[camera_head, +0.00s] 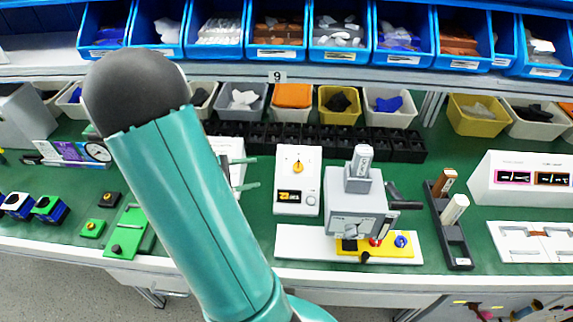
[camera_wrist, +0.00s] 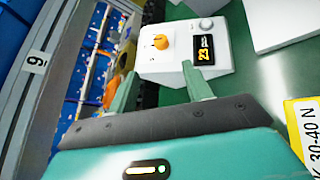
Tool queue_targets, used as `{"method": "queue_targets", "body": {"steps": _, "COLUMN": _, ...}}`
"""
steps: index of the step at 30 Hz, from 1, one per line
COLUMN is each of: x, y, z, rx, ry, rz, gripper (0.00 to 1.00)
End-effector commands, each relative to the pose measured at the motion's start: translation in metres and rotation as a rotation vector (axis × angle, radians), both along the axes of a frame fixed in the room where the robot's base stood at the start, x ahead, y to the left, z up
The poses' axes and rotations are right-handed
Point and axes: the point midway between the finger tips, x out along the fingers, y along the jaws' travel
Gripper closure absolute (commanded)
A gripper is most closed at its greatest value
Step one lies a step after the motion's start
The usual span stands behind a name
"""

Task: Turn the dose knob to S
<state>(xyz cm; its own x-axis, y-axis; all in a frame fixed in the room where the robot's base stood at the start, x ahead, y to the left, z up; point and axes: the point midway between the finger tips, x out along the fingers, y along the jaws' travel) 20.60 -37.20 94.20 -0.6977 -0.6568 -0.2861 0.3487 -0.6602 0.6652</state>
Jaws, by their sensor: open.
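The dose knob is a small orange dial (camera_head: 298,167) on the upper face of a white box (camera_head: 283,208) with a dark display. The knob (camera_wrist: 161,42) and display (camera_wrist: 204,50) also show in the wrist view; the display has orange digits that look like 23. The marks around the knob are too small to read. My gripper (camera_head: 257,172) is open and empty, its green fingers pointing at the box from the left, with a gap before it. In the wrist view my gripper (camera_wrist: 160,70) has its fingertips apart, with the knob beyond them.
A grey machine (camera_head: 355,208) on a white base stands just right of the box. Black bins (camera_head: 255,135) and small coloured bins line the back, below blue bins (camera_head: 340,32) on a shelf. A black rack (camera_head: 458,240) stands further right. Bare green bench shows left of the box.

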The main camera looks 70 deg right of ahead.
Motion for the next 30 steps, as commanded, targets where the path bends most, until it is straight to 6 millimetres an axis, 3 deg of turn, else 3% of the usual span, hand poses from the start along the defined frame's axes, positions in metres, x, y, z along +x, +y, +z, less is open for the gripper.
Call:
{"method": "queue_targets", "body": {"steps": 5, "x": -0.016, "y": -0.012, "z": -0.005, "rx": 0.001, "ry": 0.002, "rz": -0.009, "gripper": 0.50}}
{"method": "queue_targets", "body": {"steps": 21, "x": -0.086, "y": -0.079, "z": -0.034, "rx": 0.001, "ry": -0.001, "rz": -0.007, "gripper": 0.50}}
{"method": "queue_targets", "body": {"steps": 30, "x": -0.096, "y": -0.091, "z": -0.039, "rx": 0.001, "ry": -0.001, "rz": -0.002, "gripper": 0.50}}
